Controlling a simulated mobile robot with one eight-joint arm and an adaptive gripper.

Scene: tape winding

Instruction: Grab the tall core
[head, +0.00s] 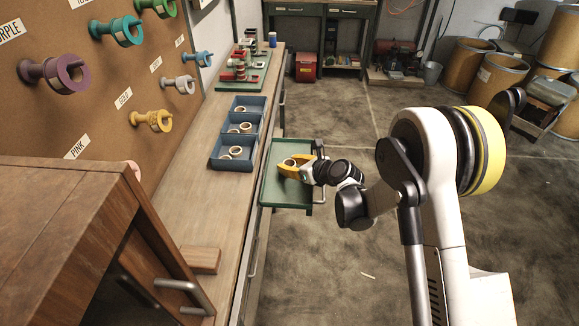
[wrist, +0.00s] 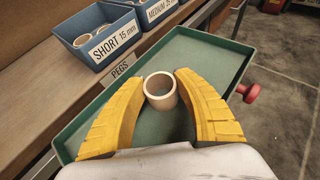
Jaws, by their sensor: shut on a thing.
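A pale ring-shaped core (wrist: 160,91) stands upright, its opening facing up, over the green drawer (wrist: 205,48). My gripper (wrist: 160,88) has its yellow fingers on either side of the core and is shut on it. In the head view my gripper (head: 291,168) reaches into the open drawer (head: 284,193), with the core (head: 289,162) at its fingertips. I cannot tell whether the core touches the drawer floor.
Blue bins (head: 232,153) with rings inside stand on the wooden bench (head: 185,190) left of the drawer; the nearest is labelled SHORT 15 mm (wrist: 110,42). A pegboard (head: 95,95) with coloured spools is at left. Open floor (head: 330,265) lies right.

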